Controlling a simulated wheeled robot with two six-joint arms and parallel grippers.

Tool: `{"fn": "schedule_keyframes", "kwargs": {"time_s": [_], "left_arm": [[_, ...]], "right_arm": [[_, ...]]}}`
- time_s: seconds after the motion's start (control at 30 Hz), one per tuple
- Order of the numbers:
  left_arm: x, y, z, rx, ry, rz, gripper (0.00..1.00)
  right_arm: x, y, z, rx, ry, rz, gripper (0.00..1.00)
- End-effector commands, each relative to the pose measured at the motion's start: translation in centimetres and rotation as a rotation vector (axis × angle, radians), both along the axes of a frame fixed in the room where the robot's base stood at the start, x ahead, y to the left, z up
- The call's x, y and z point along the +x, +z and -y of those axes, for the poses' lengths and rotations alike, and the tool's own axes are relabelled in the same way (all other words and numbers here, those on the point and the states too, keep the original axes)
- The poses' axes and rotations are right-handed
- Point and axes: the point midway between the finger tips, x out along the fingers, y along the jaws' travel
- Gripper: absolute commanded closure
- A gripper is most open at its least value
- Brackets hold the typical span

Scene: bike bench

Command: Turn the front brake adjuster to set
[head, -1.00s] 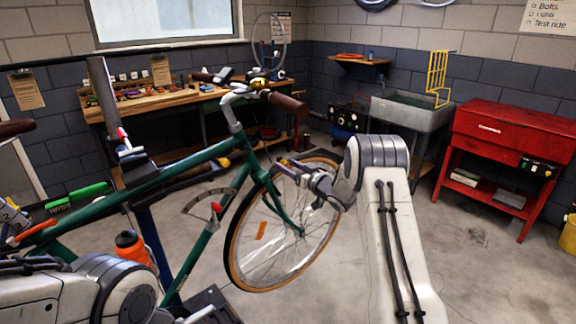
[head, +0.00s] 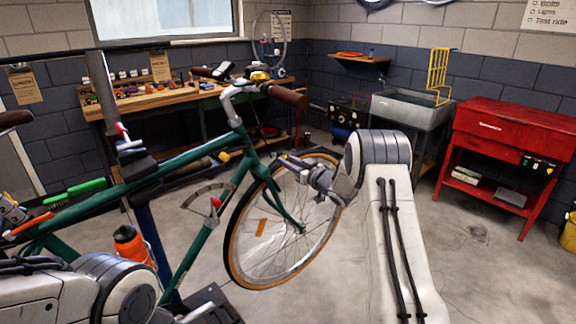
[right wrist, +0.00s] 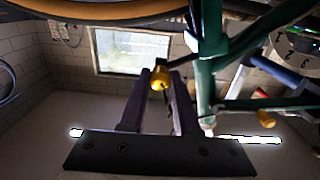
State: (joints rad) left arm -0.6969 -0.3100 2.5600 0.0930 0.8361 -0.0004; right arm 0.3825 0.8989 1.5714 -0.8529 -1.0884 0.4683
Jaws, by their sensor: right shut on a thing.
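The green bicycle (head: 195,153) is held up on a work stand, with its front wheel (head: 240,270) to the right. My right gripper (head: 284,159) is at the upper part of the front wheel, close to the fork. In the right wrist view its two dark purple fingers (right wrist: 160,78) close around a small yellow knob (right wrist: 158,76), which appears to be the front brake adjuster, beside the green fork (right wrist: 206,75).
A wooden workbench (head: 160,100) with small parts stands behind the bicycle. A grey sink (head: 410,110) and a red cabinet (head: 500,130) stand at the right. An orange bottle (head: 127,240) is on the frame.

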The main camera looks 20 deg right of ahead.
Motion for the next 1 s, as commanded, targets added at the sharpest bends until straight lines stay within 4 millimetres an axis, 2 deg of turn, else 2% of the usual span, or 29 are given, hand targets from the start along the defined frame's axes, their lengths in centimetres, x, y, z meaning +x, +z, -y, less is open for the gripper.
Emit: {"fn": "schedule_keyframes", "kwargs": {"time_s": [0.03,1.0], "left_arm": [[0.0,-1.0,0.0,0.0,0.0,0.0,0.5],[0.0,-12.7,0.0,0.0,0.0,0.0,0.5]], "right_arm": [[0.0,-0.3,0.0,-0.033,0.001,0.015,1.0],[-0.1,-0.6,-0.1,-0.89,0.001,0.327,1.0]]}}
